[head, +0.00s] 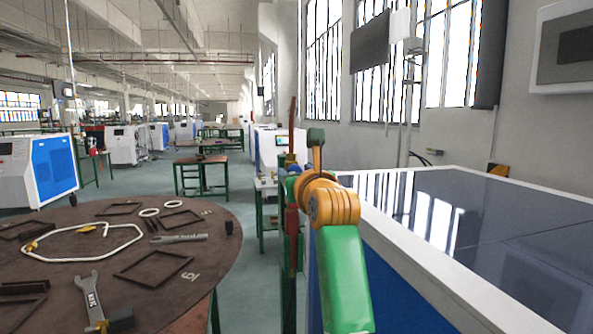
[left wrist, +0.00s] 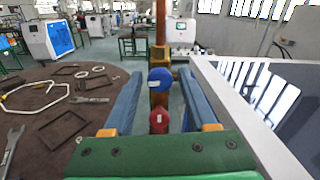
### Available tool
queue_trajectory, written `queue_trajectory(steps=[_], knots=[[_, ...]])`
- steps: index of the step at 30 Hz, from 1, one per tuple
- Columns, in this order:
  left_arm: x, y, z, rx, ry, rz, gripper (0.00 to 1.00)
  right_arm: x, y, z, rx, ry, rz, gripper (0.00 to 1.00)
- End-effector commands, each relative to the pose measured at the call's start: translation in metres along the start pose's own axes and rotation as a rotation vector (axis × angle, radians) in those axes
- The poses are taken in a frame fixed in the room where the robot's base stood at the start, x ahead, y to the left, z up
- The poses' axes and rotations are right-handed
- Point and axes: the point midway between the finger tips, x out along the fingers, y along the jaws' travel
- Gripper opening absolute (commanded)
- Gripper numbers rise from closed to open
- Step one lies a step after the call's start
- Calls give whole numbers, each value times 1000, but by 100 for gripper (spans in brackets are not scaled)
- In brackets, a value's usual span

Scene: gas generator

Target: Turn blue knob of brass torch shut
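The brass torch (left wrist: 160,35) stands upright at the far end of my left gripper in the left wrist view. It shows in the head view as a thin brown upright tube (head: 292,112). Its round blue knob (left wrist: 160,80) lies between the two blue fingers of my left gripper (left wrist: 161,73), with a visible gap on each side. A red knob (left wrist: 159,121) is below it, also between the fingers and closer to the palm. My left gripper is open. In the head view its fingers are small and partly hidden by my wrist. My right gripper is in neither view.
A round brown table (head: 215,262) with metal frames, a wrench (head: 92,300) and a white hose loop (head: 60,258) is at left. A large white-edged machine with a dark glossy top (head: 470,225) is close on the right.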

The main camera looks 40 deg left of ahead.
Motion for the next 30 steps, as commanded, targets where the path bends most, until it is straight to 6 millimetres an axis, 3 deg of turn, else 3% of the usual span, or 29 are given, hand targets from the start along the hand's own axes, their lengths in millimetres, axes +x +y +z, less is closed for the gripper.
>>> queue_trajectory(steps=[1, 6, 17, 30], knots=[[0, 0, 0, 0, 0, 0, 41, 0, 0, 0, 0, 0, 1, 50], [0, 0, 0, 0, 0, 0, 0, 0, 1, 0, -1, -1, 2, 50], [0, 0, 0, 50, -1, 1, 0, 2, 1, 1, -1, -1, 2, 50], [0, -1, -1, 400, -2, 1, 0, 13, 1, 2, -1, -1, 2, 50]])
